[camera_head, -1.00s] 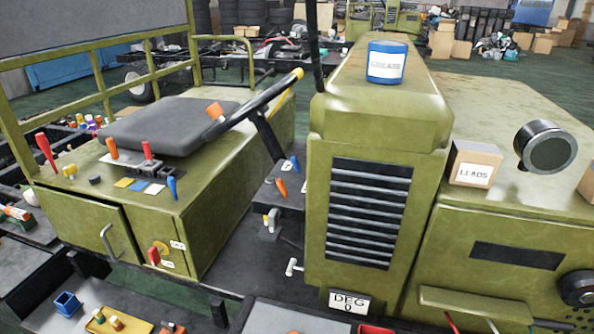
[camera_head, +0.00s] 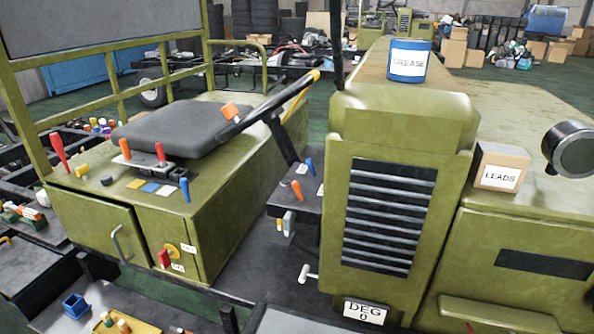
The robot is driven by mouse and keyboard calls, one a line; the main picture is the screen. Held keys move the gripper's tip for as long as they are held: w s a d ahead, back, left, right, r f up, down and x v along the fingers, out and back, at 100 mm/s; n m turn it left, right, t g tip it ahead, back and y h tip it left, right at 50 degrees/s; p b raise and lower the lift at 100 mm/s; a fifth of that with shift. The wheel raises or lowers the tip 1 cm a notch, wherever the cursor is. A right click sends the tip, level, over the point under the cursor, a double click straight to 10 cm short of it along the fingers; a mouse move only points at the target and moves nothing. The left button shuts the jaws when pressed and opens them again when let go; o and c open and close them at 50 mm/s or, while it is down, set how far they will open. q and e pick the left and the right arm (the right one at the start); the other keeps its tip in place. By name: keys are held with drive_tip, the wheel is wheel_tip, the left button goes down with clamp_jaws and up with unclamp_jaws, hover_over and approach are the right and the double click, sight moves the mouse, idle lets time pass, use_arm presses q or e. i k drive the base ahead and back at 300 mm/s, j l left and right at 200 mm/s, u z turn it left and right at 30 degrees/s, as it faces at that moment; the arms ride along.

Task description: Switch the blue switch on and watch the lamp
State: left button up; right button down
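Two blue levers could be the blue switch. One blue lever (camera_head: 184,189) stands on the olive seat box, at the front edge of its top. Another blue lever (camera_head: 310,166) stands on the dark panel beside the steering column, close to an orange lever (camera_head: 296,190). I cannot tell which is the switch. A round, dark-rimmed lamp-like fitting (camera_head: 573,152) sits at the right edge, partly cut off; no glow shows on it. Neither of my grippers is in view.
Red lever (camera_head: 59,152), seat (camera_head: 180,128) and steering wheel (camera_head: 268,108) are at left. A GREASE can (camera_head: 408,62) and LEADS box (camera_head: 500,167) stand on the olive hood. A DEG 0 sign (camera_head: 365,311) is low in the middle. A blue bin (camera_head: 76,306) is lower left.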

sight(309, 161)
drive_tip(key=j+u, duration=0.15)
drive_tip(key=j, duration=0.4)
drive_tip(key=i+j+u, duration=0.1)
drive_tip(key=j, duration=0.45)
drive_tip(key=j+u, duration=0.15)
drive_tip(key=j, duration=0.4)
drive_tip(key=i+j+u, duration=0.1)
drive_tip(key=j, duration=0.4)
drive_tip(key=i, duration=0.05)
